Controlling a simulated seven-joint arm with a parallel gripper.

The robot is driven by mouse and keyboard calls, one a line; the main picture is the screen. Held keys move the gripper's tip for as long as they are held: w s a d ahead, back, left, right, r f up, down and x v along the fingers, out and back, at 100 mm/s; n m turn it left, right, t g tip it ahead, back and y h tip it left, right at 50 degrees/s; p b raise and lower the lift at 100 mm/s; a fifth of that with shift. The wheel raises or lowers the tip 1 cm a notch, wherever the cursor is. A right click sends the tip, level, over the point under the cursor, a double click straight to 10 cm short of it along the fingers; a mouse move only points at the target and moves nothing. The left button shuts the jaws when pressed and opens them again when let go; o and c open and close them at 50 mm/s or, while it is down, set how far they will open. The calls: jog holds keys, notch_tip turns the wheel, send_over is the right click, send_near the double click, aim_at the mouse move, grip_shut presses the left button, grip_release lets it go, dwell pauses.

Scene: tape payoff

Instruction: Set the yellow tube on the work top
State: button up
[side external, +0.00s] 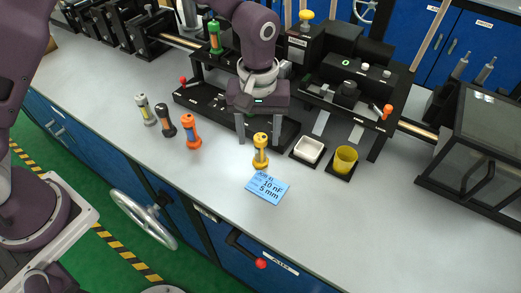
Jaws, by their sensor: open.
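The yellow tube (261,157) stands upright on the grey work top (345,222), just behind a blue card (267,187). It has yellow end caps and a narrower, paler middle. My gripper (262,136) points down with its two fingers apart. Its fingertips are close to the tube's top, one to each side in the picture. I see no contact between the fingers and the tube, and the exact depth between them is hard to judge.
Grey (146,110), black (165,121) and orange (191,132) tubes stand to the left. A green tube (215,38) is in the machine behind. A white dish (308,150) and a yellow cup (344,160) sit to the right. The front right work top is clear.

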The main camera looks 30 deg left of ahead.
aim_at(261, 148)
jog(key=f, duration=0.5)
jog(key=shift+w+d+f, duration=0.1)
jog(key=shift+w+f, duration=0.1)
jog(key=shift+w, duration=0.1)
grip_shut()
notch_tip(261, 148, up, 9)
jog(key=shift+f, duration=0.1)
jog(key=s+a+n, duration=0.5)
jog(key=a+n, duration=0.3)
jog(key=n, duration=0.1)
notch_tip(261, 148, down, 8)
jog(key=shift+f, duration=0.25)
